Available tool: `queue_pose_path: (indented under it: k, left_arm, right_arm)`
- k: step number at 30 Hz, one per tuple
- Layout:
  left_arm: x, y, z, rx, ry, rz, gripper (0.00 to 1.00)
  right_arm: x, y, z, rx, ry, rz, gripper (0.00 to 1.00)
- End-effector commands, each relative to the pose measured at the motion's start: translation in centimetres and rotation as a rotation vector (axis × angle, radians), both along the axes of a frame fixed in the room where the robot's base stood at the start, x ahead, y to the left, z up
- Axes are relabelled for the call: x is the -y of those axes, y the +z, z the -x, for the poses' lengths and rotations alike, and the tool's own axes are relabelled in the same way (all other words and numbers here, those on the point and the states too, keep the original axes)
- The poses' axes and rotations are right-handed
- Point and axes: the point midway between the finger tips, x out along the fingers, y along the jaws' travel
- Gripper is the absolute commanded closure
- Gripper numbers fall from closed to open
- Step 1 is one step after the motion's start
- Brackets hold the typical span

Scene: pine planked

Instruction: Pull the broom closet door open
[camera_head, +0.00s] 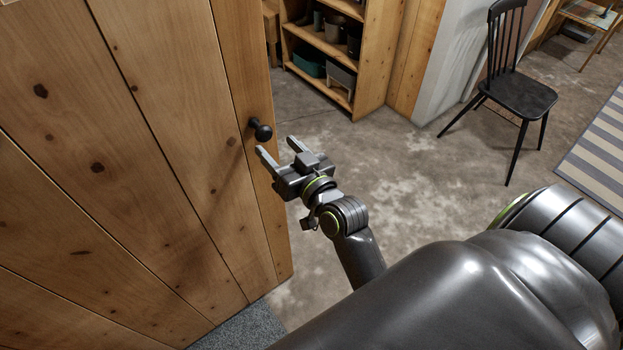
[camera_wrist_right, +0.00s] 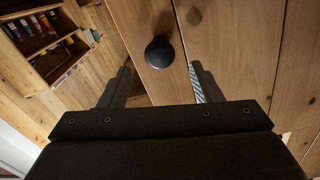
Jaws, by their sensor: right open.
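The broom closet door (camera_head: 150,130) is a knotty pine plank door filling the left of the head view. Its black round knob (camera_head: 261,129) sits near the door's right edge. My right gripper (camera_head: 279,148) is open, its two fingers pointing toward the door just below and right of the knob, apart from it. In the right wrist view the knob (camera_wrist_right: 159,52) shows ahead, between the open fingers (camera_wrist_right: 160,82) and beyond their tips. The door planks (camera_wrist_right: 235,50) fill the right of that view. My left gripper is not in view.
A wooden shelf (camera_head: 372,70) with bins stands behind, past the door's edge. A black chair (camera_head: 520,93) stands at the upper right, near a striped rug (camera_head: 600,150). The concrete floor (camera_head: 420,180) between them is clear. A grey mat (camera_head: 240,328) lies at the door's foot.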

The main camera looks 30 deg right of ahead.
Motion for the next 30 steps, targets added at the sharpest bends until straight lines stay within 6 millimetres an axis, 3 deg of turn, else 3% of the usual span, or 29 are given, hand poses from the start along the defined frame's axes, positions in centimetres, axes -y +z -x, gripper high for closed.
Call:
queue_pose_path:
  k: [9, 15, 21, 30]
  left_arm:
    - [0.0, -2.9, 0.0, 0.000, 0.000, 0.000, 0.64]
    - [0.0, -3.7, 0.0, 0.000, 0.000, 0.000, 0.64]
    - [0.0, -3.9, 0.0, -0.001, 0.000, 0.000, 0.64]
    - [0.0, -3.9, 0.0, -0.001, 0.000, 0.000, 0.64]
  right_arm:
    - [0.6, -0.5, 6.5, -0.001, -0.003, 0.000, 0.42]
    - [0.8, -0.2, 9.4, -0.001, -0.002, 0.000, 0.42]
    - [0.9, 0.0, 10.8, 0.001, 0.000, 0.000, 0.42]
    - [0.9, 0.0, 10.9, 0.001, 0.000, 0.001, 0.42]
